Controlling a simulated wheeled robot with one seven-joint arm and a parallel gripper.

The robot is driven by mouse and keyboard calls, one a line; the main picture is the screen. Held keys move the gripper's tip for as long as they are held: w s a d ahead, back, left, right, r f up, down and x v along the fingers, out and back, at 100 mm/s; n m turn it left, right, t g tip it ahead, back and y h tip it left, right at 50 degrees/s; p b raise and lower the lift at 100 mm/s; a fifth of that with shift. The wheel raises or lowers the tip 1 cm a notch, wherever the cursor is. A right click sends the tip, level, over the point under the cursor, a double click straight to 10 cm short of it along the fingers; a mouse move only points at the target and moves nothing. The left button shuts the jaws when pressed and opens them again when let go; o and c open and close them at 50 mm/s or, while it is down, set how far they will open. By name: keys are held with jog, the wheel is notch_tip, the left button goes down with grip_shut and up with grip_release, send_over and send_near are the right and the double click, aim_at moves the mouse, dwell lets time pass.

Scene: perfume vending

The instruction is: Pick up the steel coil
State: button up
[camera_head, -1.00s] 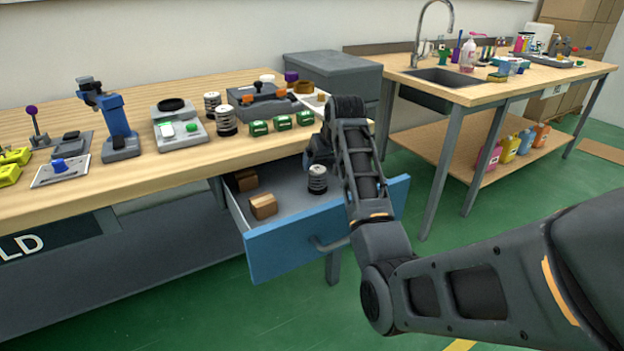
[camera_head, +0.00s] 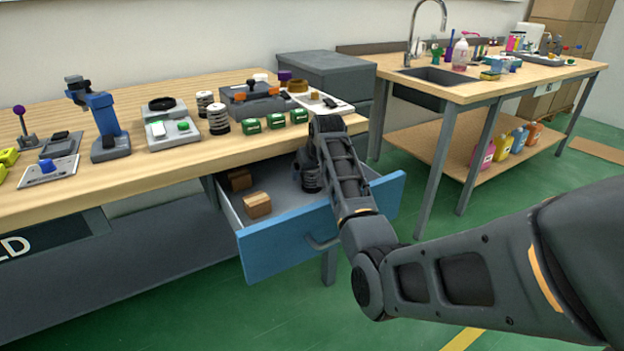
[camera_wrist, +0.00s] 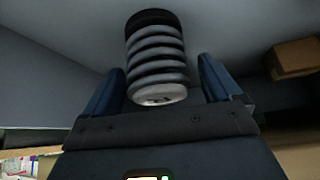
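The steel coil (camera_wrist: 157,58) is a dark and light ribbed cylinder standing in the open blue-fronted drawer (camera_head: 285,245). In the wrist view it sits between the two blue fingers of my gripper (camera_wrist: 163,85), with gaps visible on both sides. My gripper is open around it. In the head view the coil (camera_head: 311,178) is mostly hidden behind my arm, and the fingers cannot be made out there.
Brown blocks (camera_head: 257,205) lie in the drawer left of the coil. Two similar coils (camera_head: 218,119) stand on the workbench (camera_head: 185,160) above, near green boxes (camera_head: 276,121). The drawer walls and bench edge are close to my arm.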

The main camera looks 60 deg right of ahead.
jog(key=c, duration=1.1)
jog(key=shift+r, duration=0.1)
